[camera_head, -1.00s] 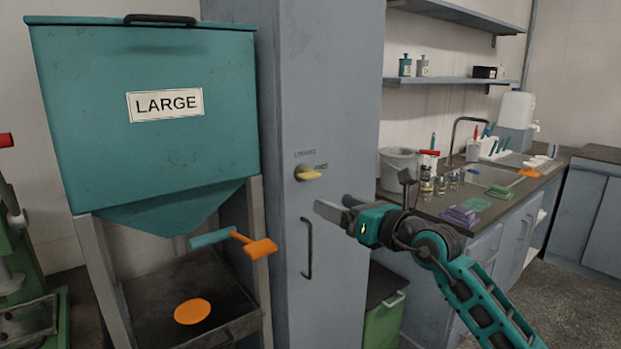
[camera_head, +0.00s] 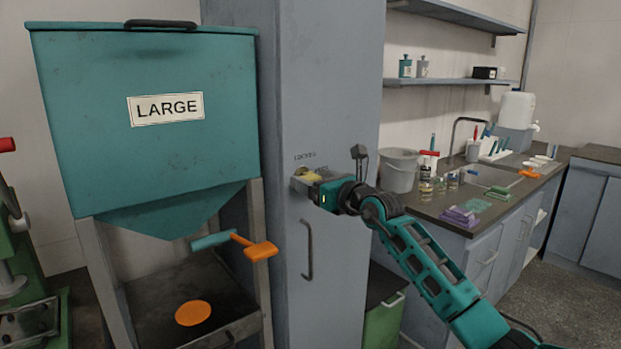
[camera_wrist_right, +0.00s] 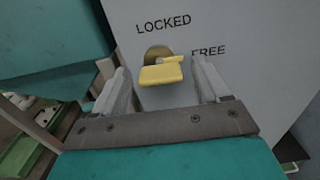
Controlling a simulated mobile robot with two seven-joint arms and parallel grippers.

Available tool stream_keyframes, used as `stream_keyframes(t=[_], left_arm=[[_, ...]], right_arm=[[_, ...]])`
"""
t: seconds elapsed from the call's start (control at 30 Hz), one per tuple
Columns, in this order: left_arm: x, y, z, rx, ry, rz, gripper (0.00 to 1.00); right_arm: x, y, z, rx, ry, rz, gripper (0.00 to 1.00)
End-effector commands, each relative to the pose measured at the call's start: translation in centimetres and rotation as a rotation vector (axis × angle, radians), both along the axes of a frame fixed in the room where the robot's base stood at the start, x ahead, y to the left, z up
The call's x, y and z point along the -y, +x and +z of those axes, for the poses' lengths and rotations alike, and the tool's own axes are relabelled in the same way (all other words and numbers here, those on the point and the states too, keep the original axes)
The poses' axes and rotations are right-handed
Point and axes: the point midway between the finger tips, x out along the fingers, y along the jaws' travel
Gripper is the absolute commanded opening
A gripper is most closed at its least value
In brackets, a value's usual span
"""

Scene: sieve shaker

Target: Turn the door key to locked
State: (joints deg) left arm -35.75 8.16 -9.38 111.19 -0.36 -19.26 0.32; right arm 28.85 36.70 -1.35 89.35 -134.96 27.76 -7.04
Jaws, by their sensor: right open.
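The yellow door key (camera_head: 312,176) sits in a round lock on the tall grey cabinet door (camera_head: 335,100). In the right wrist view the key (camera_wrist_right: 162,73) has its bow toward me, and a small pointer on it is directed right, toward the word FREE. The word LOCKED stands above the lock. My right gripper (camera_head: 300,181) is at the lock in the head view. In the right wrist view its open fingers (camera_wrist_right: 160,85) stand on either side of the key, with gaps visible. My left gripper is not in view.
A vertical door handle (camera_head: 308,250) is below the lock. A teal hopper marked LARGE (camera_head: 150,110) stands to the left, with an orange-handled lever (camera_head: 259,250). A sink counter (camera_head: 430,203) with a grey bucket (camera_head: 398,172) is to the right.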

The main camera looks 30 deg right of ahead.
Motion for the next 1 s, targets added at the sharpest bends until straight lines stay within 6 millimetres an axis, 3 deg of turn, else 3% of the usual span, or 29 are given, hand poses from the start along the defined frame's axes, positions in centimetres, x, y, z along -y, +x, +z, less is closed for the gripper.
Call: stream_keyframes(t=[0.2,0.5,1.0], left_arm=[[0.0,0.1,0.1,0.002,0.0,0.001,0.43],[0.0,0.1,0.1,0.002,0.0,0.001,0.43],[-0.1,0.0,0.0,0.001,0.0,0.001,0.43]], right_arm=[[-0.1,1.4,0.0,0.001,0.0,0.0,0.74],[-0.1,1.5,0.0,0.0,0.0,0.0,0.74],[-0.1,1.5,0.0,0.0,0.0,0.0,0.28]])
